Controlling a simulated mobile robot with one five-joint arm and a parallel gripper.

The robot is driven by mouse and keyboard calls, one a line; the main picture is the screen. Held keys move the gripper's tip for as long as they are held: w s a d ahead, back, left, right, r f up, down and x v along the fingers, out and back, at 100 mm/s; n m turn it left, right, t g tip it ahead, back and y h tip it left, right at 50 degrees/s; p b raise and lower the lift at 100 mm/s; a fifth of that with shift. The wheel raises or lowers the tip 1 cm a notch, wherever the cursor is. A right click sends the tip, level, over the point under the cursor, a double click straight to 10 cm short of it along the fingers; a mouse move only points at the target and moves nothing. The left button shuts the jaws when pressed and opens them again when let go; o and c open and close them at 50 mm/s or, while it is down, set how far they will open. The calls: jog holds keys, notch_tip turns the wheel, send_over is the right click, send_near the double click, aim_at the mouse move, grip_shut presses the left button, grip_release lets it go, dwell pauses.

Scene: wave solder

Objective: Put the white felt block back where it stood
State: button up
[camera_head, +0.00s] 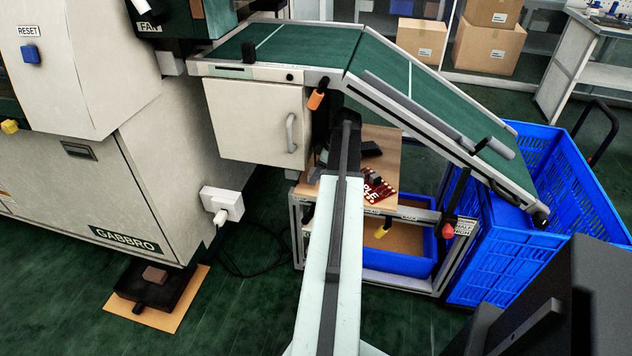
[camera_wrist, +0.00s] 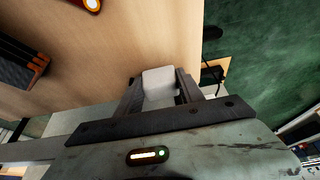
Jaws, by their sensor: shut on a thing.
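The white felt block (camera_wrist: 158,84) is between the two dark fingers of my gripper (camera_wrist: 158,88) in the wrist view. My gripper is shut on it, with a finger on each side. The block shows against the wooden shelf top (camera_wrist: 120,45), close to its right edge in that view. I cannot tell whether the block touches the wood. In the head view, my arm reaches to the wooden shelf (camera_head: 383,138) under the green conveyor. There I cannot make out the block or my fingertips clearly behind the arm.
A red board (camera_head: 376,189) and a dark item (camera_head: 371,149) lie on the shelf. The sloping conveyor (camera_head: 425,85) hangs above it. A blue bin (camera_head: 425,268) stands below, and a blue crate (camera_head: 590,185) stands to the right. A black-and-red item (camera_wrist: 18,62) lies left in the wrist view.

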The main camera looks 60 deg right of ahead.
jog(key=shift+f, duration=0.45)
jog(key=o, duration=1.2)
jog(key=shift+r+p, duration=0.25)
jog(key=shift+p, duration=0.05)
jog(key=shift+s+r+p, duration=0.15)
jog(key=shift+r+p, duration=0.4)
jog(key=s+d, duration=0.1)
jog(key=s, duration=0.3)
jog(key=s+d, duration=0.1)
jog(key=s, duration=0.2)
jog(key=s+d, duration=0.1)
jog(key=s, duration=0.3)
jog(key=shift+s+d+f, duration=0.1)
jog(key=shift+s+d, duration=0.25)
jog(key=shift+d, duration=0.05)
